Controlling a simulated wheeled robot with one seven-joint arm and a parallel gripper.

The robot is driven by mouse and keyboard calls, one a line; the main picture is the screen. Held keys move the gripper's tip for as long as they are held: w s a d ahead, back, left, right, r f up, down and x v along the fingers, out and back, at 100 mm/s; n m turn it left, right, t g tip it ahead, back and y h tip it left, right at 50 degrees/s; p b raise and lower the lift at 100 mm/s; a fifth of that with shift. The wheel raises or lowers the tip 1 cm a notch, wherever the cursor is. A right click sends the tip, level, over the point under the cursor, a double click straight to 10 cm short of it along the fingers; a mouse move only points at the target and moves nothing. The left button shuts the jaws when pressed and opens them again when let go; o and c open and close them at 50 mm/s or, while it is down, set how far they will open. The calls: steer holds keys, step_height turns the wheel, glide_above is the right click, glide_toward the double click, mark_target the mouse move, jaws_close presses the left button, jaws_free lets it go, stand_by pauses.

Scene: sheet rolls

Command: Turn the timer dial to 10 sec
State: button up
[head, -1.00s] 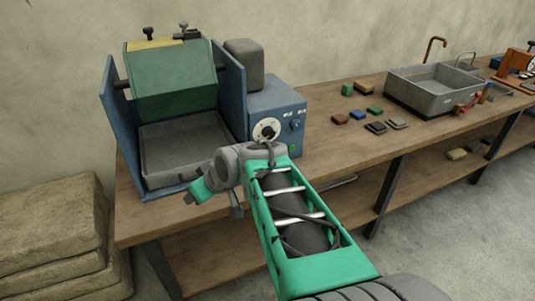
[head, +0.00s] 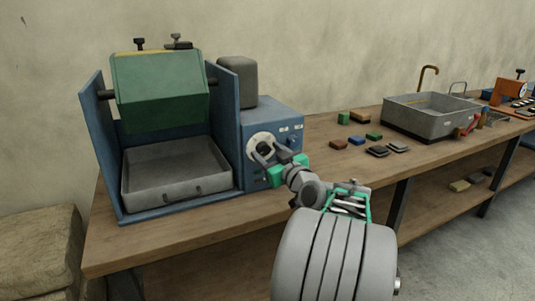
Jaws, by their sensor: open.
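The timer dial (head: 258,141) is a pale round plate on the front of a blue control box (head: 272,116), right of the machine's tray. My gripper (head: 263,155) is open in front of the dial, with its grey fingers pointing at it and overlapping its lower part in the picture. I cannot tell whether the fingers touch the dial or its knob. The dial's markings are too small to read, and its pointer is mostly hidden by the fingers.
A green drum (head: 160,90) hangs between blue side plates above a grey tray (head: 172,173). Small knobs sit on the box right of the dial. Coloured blocks (head: 356,140) and a grey sink (head: 428,115) are farther right on the wooden bench (head: 330,165).

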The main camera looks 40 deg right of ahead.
steer(key=shift+w, duration=0.1)
steer(key=shift+c, duration=0.3)
jaws_close()
